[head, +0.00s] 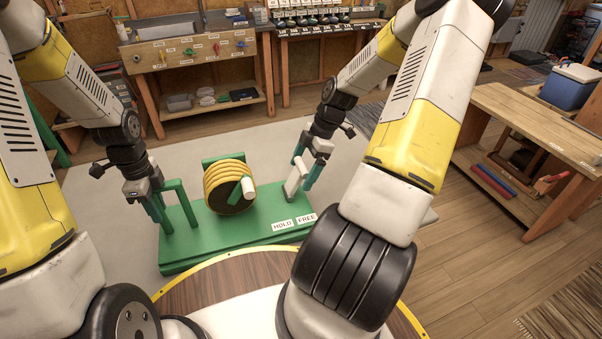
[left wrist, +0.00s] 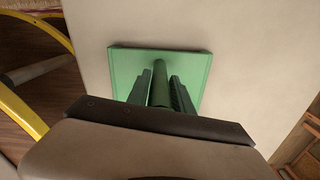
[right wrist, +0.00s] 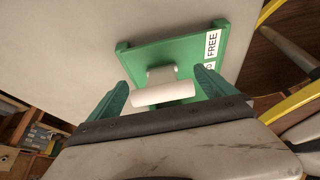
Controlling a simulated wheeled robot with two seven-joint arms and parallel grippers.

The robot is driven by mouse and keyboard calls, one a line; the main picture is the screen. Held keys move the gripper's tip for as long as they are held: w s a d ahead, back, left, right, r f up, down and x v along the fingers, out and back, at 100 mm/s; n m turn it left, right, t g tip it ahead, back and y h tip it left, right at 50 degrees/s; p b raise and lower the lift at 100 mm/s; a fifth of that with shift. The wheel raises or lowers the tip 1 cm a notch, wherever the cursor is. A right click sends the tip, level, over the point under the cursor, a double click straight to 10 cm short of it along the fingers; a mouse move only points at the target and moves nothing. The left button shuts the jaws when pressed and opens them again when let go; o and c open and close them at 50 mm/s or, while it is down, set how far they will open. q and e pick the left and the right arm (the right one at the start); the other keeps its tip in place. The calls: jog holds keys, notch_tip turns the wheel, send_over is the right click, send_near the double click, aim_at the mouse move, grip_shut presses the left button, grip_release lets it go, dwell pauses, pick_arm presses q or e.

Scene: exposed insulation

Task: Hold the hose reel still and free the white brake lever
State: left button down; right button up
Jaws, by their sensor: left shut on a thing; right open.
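The hose reel, a coil of yellow hose (head: 212,190), stands upright on a green base (head: 215,235). A green arm with a white knob (head: 248,188) crosses its face. At the left end of the base is a green handle (head: 187,205). My left gripper (head: 160,212) is shut on this handle; the left wrist view shows its bar (left wrist: 160,85) between the fingers. The white brake lever (head: 292,187) is at the right end. My right gripper (head: 305,165) is open, its fingers on either side of the lever (right wrist: 162,94); I cannot tell if they touch it.
Labels HOLD (head: 282,225) and FREE (head: 307,219) sit on the base's front right, near the lever. A round, yellow-edged wooden surface (head: 225,280) lies in front. A workbench (head: 190,50) stands behind and a wooden table (head: 530,120) at the right.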

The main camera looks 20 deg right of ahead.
pick_arm(q)
jog(key=shift+d, duration=0.1)
pick_arm(e)
jog(key=v, duration=1)
jog(key=shift+r, duration=0.25)
jog(key=shift+d, duration=0.1)
pick_arm(q)
jog(key=c, duration=1.1)
grip_release()
jog(key=shift+o, duration=0.2)
